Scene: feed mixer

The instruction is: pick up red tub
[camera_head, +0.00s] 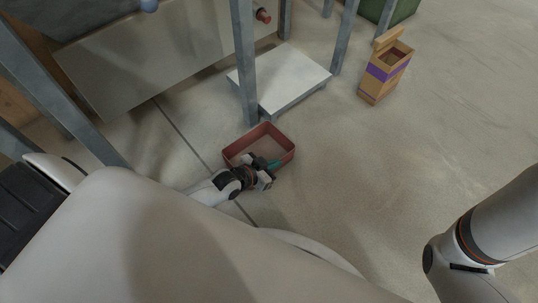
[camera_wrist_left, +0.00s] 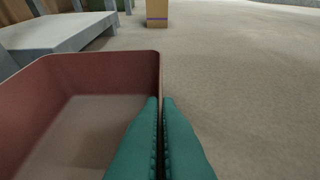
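The red tub (camera_head: 283,137) is a shallow open box and looks empty. It appears to sit on the floor, in the middle of the head view. In the left wrist view the tub (camera_wrist_left: 108,66) fills the left side. My left gripper (camera_head: 274,164) is at the tub's near right side. Its teal fingers (camera_wrist_left: 160,102) are close together, one on each side of the tub's right wall, with the thin wall between them. The lower part of the wall is hidden by the fingers. My right gripper is not in view; only part of my right arm shows at the right.
A low white platform (camera_head: 290,78) stands just behind the tub, next to grey metal posts (camera_head: 244,60). A tan box with a purple band (camera_head: 385,70) stands farther back right. A large metal panel (camera_head: 150,60) is at the back left. The floor to the right is clear.

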